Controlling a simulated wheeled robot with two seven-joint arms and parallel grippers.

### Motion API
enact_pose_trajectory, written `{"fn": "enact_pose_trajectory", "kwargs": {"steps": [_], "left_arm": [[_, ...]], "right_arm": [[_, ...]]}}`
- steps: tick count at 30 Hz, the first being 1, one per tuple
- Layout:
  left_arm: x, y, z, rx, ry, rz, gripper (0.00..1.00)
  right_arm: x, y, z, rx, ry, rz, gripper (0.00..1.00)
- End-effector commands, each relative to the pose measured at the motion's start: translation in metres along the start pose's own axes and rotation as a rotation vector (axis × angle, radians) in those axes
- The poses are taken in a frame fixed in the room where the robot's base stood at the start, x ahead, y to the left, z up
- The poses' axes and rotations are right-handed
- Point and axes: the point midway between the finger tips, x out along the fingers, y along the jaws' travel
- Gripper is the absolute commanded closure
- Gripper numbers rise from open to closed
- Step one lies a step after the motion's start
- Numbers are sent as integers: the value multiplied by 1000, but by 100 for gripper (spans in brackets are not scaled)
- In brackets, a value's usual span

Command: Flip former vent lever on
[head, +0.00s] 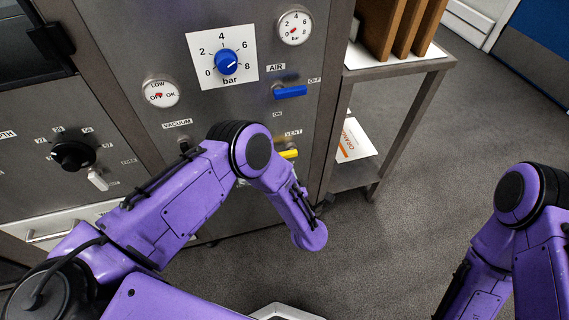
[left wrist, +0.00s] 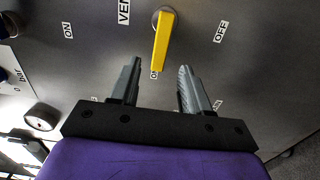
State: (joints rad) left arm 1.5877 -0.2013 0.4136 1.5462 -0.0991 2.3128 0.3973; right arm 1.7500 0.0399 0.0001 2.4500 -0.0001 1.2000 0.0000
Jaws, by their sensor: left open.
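The yellow vent lever (head: 289,154) is on the steel panel under the VENT label (head: 292,133), partly behind my left arm in the head view. In the left wrist view the yellow lever (left wrist: 162,42) hangs down from its pivot, its tip toward a small, partly covered label starting with O. An OFF label (left wrist: 220,32) lies to its right. My left gripper (left wrist: 160,76) is open and empty; the lever's tip is around the line between its fingertips, and contact cannot be told. In the head view my left arm hides this gripper. My right gripper is out of view.
A blue air lever (head: 291,92) sits above the vent lever. A blue pressure knob (head: 226,62) and gauges (head: 294,27) are higher up. A steel side table (head: 400,68) stands right of the panel. Open floor lies in front.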

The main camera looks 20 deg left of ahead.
Motion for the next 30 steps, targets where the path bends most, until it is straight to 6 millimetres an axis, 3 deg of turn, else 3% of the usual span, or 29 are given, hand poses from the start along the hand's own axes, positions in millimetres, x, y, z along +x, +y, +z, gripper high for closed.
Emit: {"fn": "enact_pose_trajectory", "kwargs": {"steps": [3,7,25,28,30], "left_arm": [[-27,-1,1,1,-5,0,53],[-44,0,1,0,-3,1,53],[-50,0,1,5,-2,0,53],[-52,-7,13,101,-77,-32,53],[-66,-30,17,299,-229,-106,53]], "right_arm": [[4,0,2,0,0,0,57],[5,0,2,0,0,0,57],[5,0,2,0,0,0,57],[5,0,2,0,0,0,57],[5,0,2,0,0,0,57]]}}
